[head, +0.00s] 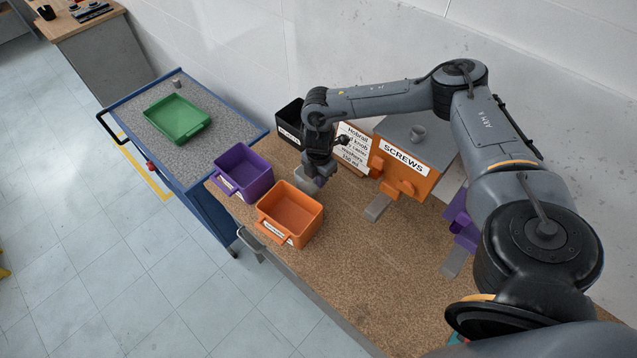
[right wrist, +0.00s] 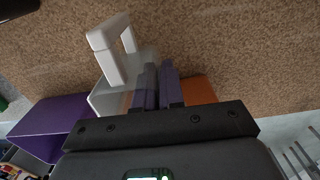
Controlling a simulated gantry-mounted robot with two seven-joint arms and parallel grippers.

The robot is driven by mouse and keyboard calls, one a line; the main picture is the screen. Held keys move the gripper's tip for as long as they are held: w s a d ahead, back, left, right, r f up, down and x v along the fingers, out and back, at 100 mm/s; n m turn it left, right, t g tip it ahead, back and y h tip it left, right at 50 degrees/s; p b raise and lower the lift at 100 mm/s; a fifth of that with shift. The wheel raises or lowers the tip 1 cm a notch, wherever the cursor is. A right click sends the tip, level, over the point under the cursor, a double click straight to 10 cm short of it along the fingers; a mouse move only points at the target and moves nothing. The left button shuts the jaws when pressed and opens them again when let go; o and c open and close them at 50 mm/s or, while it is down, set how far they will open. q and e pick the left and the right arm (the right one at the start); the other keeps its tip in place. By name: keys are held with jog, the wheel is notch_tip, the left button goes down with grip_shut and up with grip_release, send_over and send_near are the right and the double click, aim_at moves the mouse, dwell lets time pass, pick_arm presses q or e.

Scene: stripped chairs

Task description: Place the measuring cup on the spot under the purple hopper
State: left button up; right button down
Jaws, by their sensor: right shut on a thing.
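The measuring cup (head: 307,184) is pale and translucent, with a white handle. In the right wrist view the cup (right wrist: 110,50) is beside the fingers with its handle pointing away. My right gripper (head: 318,172) is shut on it, between the orange bin and the black bin; in the wrist view its fingers (right wrist: 157,85) are close together at the cup's wall. The purple hopper (head: 462,219) is at the right, largely hidden behind my right arm. A grey plate (head: 457,261) lies in front of its foot and appears bare. My left gripper is not in view.
An orange hopper (head: 423,174) marked SCREWS, with its own grey plate (head: 378,207), stands between cup and purple hopper. An orange bin (head: 291,209), a purple bin (head: 244,171) and a black bin (head: 288,125) are near the gripper. The front middle of the bench is clear.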

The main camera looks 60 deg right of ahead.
jog(key=shift+f, duration=1.3)
jog(key=shift+f, duration=0.2)
jog(key=c, duration=1.2)
grip_release()
jog(key=shift+c, duration=0.2)
jog(key=shift+r, duration=0.15)
notch_tip(320, 180, up, 11)
jog(key=shift+f+p, duration=0.1)
jog(key=shift+p, duration=0.25)
jog(key=o, duration=0.5)
jog(key=shift+r, duration=0.6)
jog(key=shift+c, duration=0.2)
jog(key=o, duration=0.8)
jog(key=shift+r, duration=0.1)
